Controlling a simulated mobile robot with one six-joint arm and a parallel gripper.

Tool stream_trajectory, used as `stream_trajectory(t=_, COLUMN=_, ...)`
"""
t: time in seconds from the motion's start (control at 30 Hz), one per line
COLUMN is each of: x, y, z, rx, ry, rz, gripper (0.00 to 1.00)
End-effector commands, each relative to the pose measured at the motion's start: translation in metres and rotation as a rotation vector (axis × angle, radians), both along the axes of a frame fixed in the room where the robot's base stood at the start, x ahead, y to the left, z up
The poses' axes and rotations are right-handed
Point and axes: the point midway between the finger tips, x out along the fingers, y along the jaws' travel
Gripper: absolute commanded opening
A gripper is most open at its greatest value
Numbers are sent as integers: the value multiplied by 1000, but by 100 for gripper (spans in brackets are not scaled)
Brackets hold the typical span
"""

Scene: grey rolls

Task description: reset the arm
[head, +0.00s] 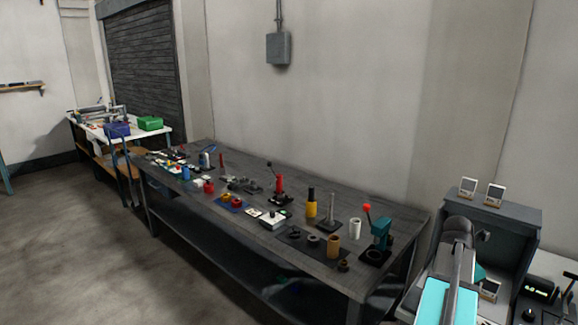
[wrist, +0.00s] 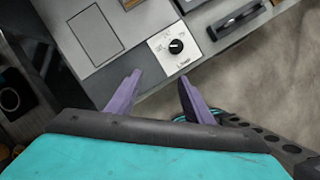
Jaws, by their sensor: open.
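My gripper (wrist: 158,92) shows in the wrist view with its two purple fingers apart and nothing between them. Beyond the fingertips is a grey panel surface with a white plate carrying a black dial (wrist: 176,46). I cannot tell whether the fingertips touch the panel; they look apart from it. In the head view my own arm with its turquoise cover rises at the lower right, and my gripper cannot be made out there.
A long dark table (head: 262,246) holds tools, rolls and a teal press (head: 381,234). A grey cabinet (head: 508,208) with two small white devices on top stands beside my arm, near a digital readout (head: 539,289). Open concrete floor (head: 90,240) lies left.

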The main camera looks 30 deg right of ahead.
Motion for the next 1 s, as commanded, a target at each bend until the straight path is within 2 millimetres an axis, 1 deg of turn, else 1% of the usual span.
stream_trajectory(t=0.03, x=15, y=10, z=-11, rx=14, ry=9, rz=27, gripper=47)
stream_trajectory(t=0.17, x=49, y=37, z=-40, rx=50, ry=33, rz=94, gripper=47)
stream_trajectory(t=0.2, x=59, y=46, z=-50, rx=62, ry=42, rz=114, gripper=47)
stream_trajectory(t=0.37, x=93, y=87, z=-90, rx=110, ry=79, rz=196, gripper=47)
stream_trajectory(t=0.5, x=117, y=127, z=-126, rx=154, ry=114, rz=267, gripper=47)
stream_trajectory(t=0.67, x=139, y=177, z=-167, rx=204, ry=153, rz=347, gripper=47)
stream_trajectory(t=0.8, x=152, y=222, z=-202, rx=244, ry=184, rz=397, gripper=47)
stream_trajectory(t=0.97, x=158, y=274, z=-241, rx=280, ry=215, rz=425, gripper=47)
stream_trajectory(t=1.0, x=159, y=287, z=-250, rx=288, ry=223, rz=429, gripper=47)
